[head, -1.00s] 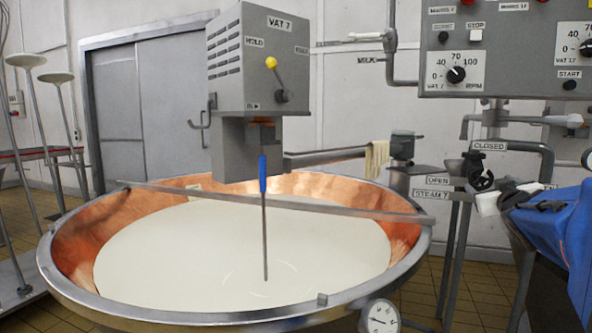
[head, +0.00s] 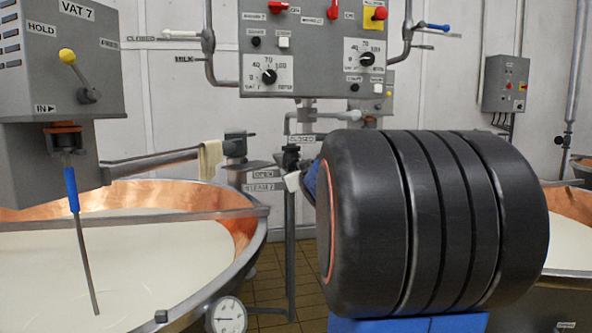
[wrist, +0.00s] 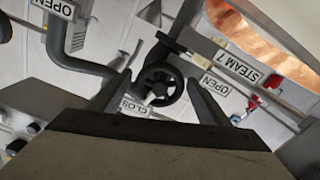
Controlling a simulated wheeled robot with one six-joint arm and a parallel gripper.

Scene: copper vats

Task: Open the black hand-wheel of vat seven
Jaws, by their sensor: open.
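The black hand-wheel (wrist: 161,87) shows in the wrist view, a small spoked wheel with a pale piece near its hub. My gripper (wrist: 160,82) is open, with one dark finger on each side of the wheel. I cannot tell whether the fingertips touch it or how deep it sits between them. In the head view the hand-wheel (head: 291,158) is small, beside the steam pipe, and my arm's large black link hides most of my gripper. Vat seven (head: 225,240) is the copper vat of white liquid at the left, under the grey VAT 7 box (head: 60,85).
OPEN, CLOSED and STEAM 7 labels surround the wheel in the wrist view. A dark pipe (wrist: 60,45) runs close by at upper left. A control panel (head: 315,50) hangs above the wheel. A grey horizontal arm with a cloth (head: 210,160) reaches over the vat.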

